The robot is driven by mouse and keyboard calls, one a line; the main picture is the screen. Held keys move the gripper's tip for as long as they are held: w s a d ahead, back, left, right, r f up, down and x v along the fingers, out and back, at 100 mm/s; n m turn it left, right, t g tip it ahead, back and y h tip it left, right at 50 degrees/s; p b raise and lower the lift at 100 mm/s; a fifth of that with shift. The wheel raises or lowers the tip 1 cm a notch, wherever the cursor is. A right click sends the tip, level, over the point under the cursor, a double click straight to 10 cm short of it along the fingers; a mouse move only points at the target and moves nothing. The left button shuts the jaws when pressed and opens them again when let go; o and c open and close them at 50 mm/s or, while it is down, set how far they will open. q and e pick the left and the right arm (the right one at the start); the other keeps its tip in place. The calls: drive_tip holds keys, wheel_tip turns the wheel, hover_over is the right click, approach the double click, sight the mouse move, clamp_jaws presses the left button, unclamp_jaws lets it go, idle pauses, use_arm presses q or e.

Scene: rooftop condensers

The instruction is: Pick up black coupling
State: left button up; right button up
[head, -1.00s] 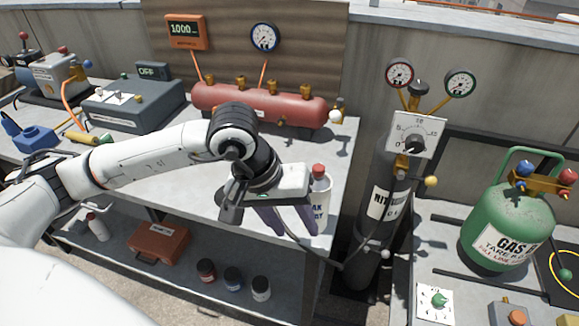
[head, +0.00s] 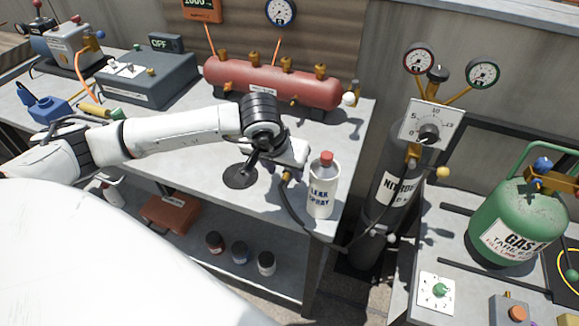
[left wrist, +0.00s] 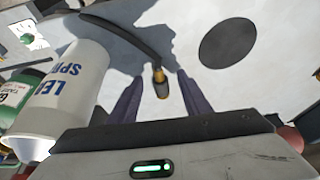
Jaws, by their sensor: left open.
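The black coupling with a brass collar (left wrist: 160,85) is at the end of a black hose. In the left wrist view it appears between the two fingers of my left gripper (left wrist: 161,76), which are apart, with a visible gap on both sides. How far the fingertips are above or around it I cannot tell. In the head view the coupling's brass part (head: 287,176) shows just below my left gripper's body, at the workbench's front right; the fingers are mostly hidden there. My right gripper is not in view.
A white leak spray bottle (head: 322,190) with a red cap stands close to the right of my left gripper. A flat black disc (head: 240,176) lies to its left. The black hose (head: 300,215) runs toward the nitrogen cylinder (head: 388,185). A red tank (head: 275,85) stands behind.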

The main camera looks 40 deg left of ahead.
sight(285, 176)
use_arm(q)
drive_tip(key=shift+w+f, duration=0.2)
drive_tip(key=shift+f, duration=0.3)
clamp_jaws()
drive_tip(key=shift+r, duration=0.1)
wheel_tip(285, 176, up, 10)
drive_tip(key=shift+b, duration=0.35)
